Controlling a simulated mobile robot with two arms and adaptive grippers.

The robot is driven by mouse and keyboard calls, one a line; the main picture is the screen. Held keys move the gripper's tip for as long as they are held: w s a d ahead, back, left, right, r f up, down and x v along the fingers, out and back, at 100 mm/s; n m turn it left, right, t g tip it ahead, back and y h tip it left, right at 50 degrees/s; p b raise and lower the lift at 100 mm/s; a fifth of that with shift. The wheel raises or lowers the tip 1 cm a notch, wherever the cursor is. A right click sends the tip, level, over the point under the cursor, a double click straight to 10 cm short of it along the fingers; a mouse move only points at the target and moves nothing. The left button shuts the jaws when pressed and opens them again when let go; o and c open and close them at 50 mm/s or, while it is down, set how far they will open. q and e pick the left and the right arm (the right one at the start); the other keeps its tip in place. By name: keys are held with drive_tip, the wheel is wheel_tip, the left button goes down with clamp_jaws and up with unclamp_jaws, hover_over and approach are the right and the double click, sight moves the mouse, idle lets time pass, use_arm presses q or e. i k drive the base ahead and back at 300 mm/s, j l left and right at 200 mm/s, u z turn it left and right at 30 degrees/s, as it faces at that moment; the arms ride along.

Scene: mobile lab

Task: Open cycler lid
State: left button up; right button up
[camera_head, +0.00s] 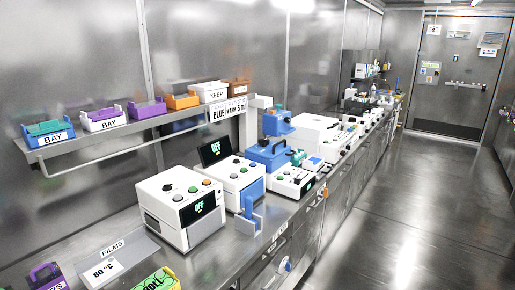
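Several lab machines stand in a row on the steel bench, and no readable label tells me which is the cycler. The nearest is a white box machine (168,217) with a green OFF display on its front and buttons on its top. Behind it is a white-and-blue machine (235,180) with a tilted dark screen (213,151) reading OFF. Farther back, a blue block with a handle (267,155) sits by a low white machine with buttons (288,181); its top looks closed. Neither of my grippers is in view.
A wall shelf (100,140) holds several colored bins. A blue upright bracket (250,216) stands near the bench's front edge. A FILMS plate (122,252), an 80 °C block (102,273) and a green-yellow box (160,281) lie nearby. The aisle floor (410,210) is clear.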

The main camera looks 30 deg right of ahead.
sight(281, 153)
drive_tip(key=i+l, duration=0.1)
drive_tip(key=l, duration=0.3)
drive_tip(key=i+l, duration=0.15)
drive_tip(key=l, duration=0.3)
drive_tip(key=i+l, duration=0.1)
drive_tip(key=l, duration=0.3)
drive_tip(key=i+l, duration=0.15)
drive_tip(key=l, duration=0.3)
drive_tip(key=i+l, duration=0.1)
drive_tip(key=l, duration=0.3)
drive_tip(key=i+l+u, duration=0.1)
drive_tip(key=l, duration=0.3)
